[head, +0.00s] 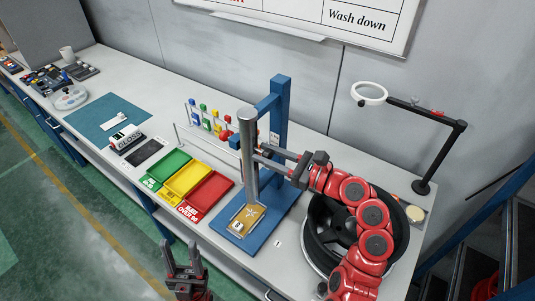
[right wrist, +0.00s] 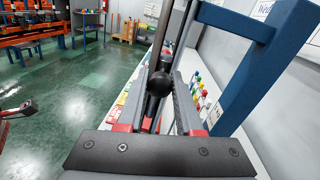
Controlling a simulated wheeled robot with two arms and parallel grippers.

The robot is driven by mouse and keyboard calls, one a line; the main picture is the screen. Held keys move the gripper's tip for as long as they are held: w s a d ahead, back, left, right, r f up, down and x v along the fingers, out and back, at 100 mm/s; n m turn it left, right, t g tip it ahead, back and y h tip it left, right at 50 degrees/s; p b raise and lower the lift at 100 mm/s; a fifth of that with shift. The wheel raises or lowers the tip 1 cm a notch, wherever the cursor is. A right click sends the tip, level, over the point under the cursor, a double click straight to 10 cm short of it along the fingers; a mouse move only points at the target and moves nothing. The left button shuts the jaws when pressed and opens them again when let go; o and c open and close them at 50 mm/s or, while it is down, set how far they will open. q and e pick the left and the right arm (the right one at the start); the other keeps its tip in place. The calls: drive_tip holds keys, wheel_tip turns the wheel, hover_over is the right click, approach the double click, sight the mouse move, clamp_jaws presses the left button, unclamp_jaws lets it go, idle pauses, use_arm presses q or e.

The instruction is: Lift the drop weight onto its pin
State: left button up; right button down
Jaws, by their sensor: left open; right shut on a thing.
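A blue test stand (head: 281,105) stands on the bench with an upright grey metal tube (head: 250,180) in front of its column. My right gripper (head: 258,153) reaches in from the right at the tube's upper half and is shut. In the right wrist view a round black knob (right wrist: 159,82) sits between its fingers, in front of the tube. The drop weight's body is not clearly visible; I cannot tell whether the knob is part of it. The pin cannot be made out. My left gripper (head: 183,250) is open and empty, low in front of the bench.
Green, yellow and red trays (head: 207,194) lie left of the stand. A small tan plate (head: 248,216) lies on its base under the tube.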

wheel_tip(320, 180, up, 3)
drive_tip(key=p, duration=0.3)
drive_tip(key=shift+f, duration=0.35)
drive_tip(key=c, duration=0.6)
unclamp_jaws()
drive_tip(key=shift+d, duration=0.1)
